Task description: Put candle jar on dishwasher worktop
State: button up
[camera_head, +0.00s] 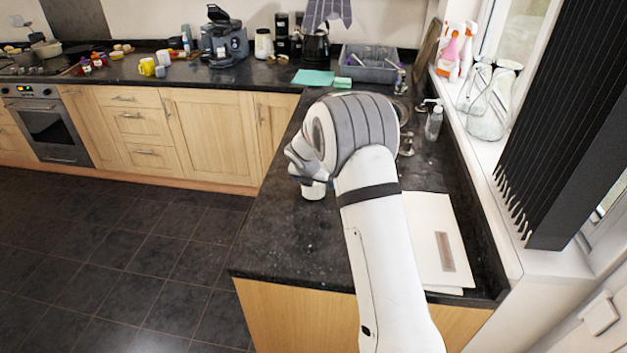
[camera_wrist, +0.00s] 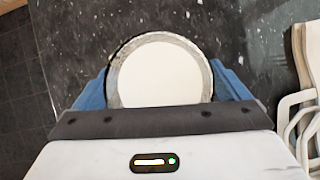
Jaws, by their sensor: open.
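The candle jar (camera_head: 313,191) is a small white jar standing on the black speckled worktop (camera_head: 285,245), near its left edge. In the wrist view the jar (camera_wrist: 160,75) shows from above as a pale disc with a grey rim. My gripper (camera_head: 308,178) is over the jar, with a blue finger on each side of it. The gripper is open in the wrist view (camera_wrist: 162,90), and the jar sits between the fingers. I cannot tell whether either finger touches it. My arm hides part of the worktop. Which stretch of worktop covers the dishwasher is not clear.
A white board (camera_head: 432,240) lies on the worktop right of my arm. A soap bottle (camera_head: 434,122), a grey dish tub (camera_head: 368,66) and a green cloth (camera_head: 313,77) are farther back. The near-left worktop is clear, bounded by a drop to the floor (camera_head: 130,260).

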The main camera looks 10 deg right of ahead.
jog(key=shift+a+r, duration=0.1)
jog(key=shift+r, duration=0.5)
jog(key=s+r+m+b, duration=0.1)
jog(key=s+r+m, duration=0.7)
jog(key=s+r, duration=0.75)
jog(key=s+d+r+m+g+y, duration=0.1)
jog(key=s+d+m+g+y, duration=0.1)
jog(key=s+m, duration=2)
jog(key=s, duration=1.2)
jog(key=shift+d+r+m+y, duration=0.15)
jog(key=shift+d+m+y, duration=0.1)
jog(key=shift+m+y, duration=0.05)
jog(key=shift+s+b, duration=0.1)
jog(key=shift+b, duration=0.2)
